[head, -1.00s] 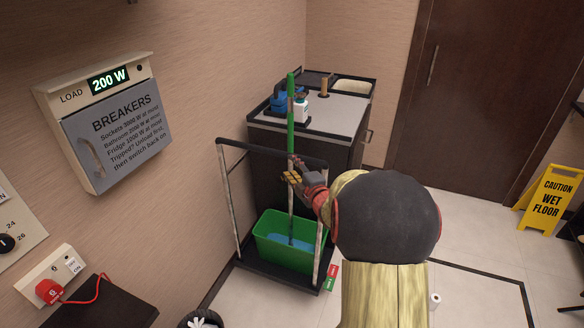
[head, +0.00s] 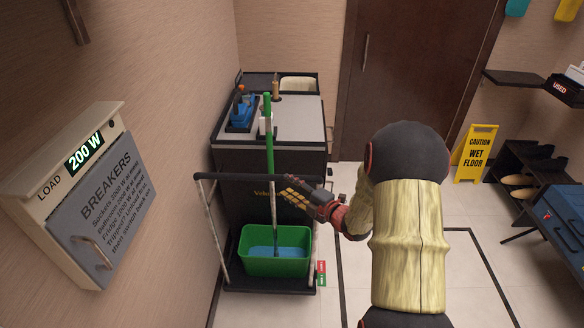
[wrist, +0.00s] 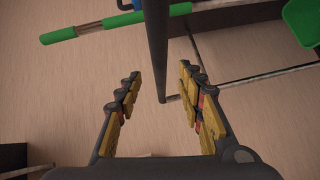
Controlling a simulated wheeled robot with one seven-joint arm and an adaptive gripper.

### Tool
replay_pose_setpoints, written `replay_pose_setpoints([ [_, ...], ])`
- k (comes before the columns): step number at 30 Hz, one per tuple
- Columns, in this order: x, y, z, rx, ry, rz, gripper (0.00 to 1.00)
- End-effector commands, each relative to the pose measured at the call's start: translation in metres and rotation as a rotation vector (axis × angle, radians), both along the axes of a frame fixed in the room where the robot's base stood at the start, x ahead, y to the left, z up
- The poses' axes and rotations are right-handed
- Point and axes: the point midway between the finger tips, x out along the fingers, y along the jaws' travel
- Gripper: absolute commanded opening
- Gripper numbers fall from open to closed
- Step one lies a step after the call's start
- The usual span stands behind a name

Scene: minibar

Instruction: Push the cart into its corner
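My gripper (head: 290,190) is at the right part of the handle. In the wrist view my gripper (wrist: 160,90) has its fingers spread, with the dark handle (wrist: 156,45) running between or just beyond them. I cannot tell whether they touch it.
Dark lines (head: 497,280) outline an area on the pale floor at right. A yellow wet-floor sign (head: 475,153) stands beyond it, near a shoe rack (head: 520,165). A brown door (head: 400,75) is at the back. A breaker box (head: 85,190) juts from the left wall.

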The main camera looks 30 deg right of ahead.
Motion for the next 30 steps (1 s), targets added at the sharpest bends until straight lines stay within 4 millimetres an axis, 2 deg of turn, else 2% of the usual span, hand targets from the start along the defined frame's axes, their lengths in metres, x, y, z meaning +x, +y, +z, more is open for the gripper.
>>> replay_pose_setpoints([
  [5, 0.009, 0.007, -0.002, 0.002, -0.001, 0.016, 0.38],
  [18, 0.068, 0.018, -0.011, 0.002, -0.002, 0.014, 0.38],
  [23, 0.075, 0.020, -0.012, 0.003, -0.001, 0.013, 0.38],
  [30, 0.076, 0.020, -0.011, 0.003, -0.001, 0.012, 0.38],
])
